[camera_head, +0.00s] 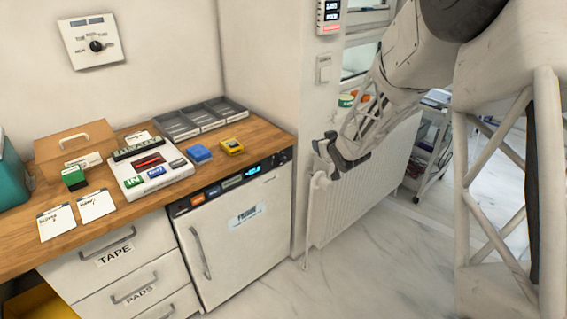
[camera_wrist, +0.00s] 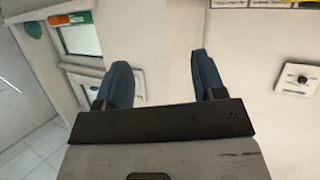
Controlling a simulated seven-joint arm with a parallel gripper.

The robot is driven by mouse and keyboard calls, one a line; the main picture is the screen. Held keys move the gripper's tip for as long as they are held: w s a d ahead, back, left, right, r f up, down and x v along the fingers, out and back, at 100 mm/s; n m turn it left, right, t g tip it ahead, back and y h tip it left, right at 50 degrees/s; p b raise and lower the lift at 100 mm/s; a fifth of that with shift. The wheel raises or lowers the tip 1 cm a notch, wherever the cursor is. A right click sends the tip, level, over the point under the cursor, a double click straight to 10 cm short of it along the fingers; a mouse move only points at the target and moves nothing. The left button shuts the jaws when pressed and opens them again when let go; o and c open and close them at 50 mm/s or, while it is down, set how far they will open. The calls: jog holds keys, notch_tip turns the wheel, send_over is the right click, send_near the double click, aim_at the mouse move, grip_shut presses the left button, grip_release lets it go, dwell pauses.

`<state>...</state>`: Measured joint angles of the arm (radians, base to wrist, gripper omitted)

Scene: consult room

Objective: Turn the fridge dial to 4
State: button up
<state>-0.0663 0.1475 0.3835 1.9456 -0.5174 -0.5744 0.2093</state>
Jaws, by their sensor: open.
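The white fridge (camera_head: 240,235) stands under the right end of the counter, its door shut with a vertical handle at left and a label. A dark control strip (camera_head: 232,182) runs along its top with coloured labels and a lit blue display. A small dark knob-like part (camera_head: 285,157) sits at the strip's right end; its setting is too small to read. My gripper (camera_head: 328,152) is open and empty, in the air right of the fridge, apart from it. In the wrist view its two blue fingers (camera_wrist: 160,75) are spread with nothing between them.
A wall plate with a black knob (camera_head: 96,46) is above the counter; a similar plate (camera_wrist: 302,79) shows in the wrist view. The wooden counter (camera_head: 40,258) holds trays, boxes and cards. A radiator (camera_head: 365,180) stands behind my gripper. The floor before the fridge is clear.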

jog(key=w+a+f+n+y, duration=0.2)
jog(key=w+a+f+y, duration=0.25)
jog(key=f, duration=0.35)
jog(key=n+y, duration=0.1)
jog(key=y, duration=0.3)
send_near(283, 163)
jog(key=shift+h+x, duration=0.25)
jog(key=shift+x, duration=0.85)
jog(key=shift+a+r, duration=0.1)
jog(key=shift+r, duration=0.1)
jog(key=shift+x, duration=3.85)
jog(key=c, duration=0.9)
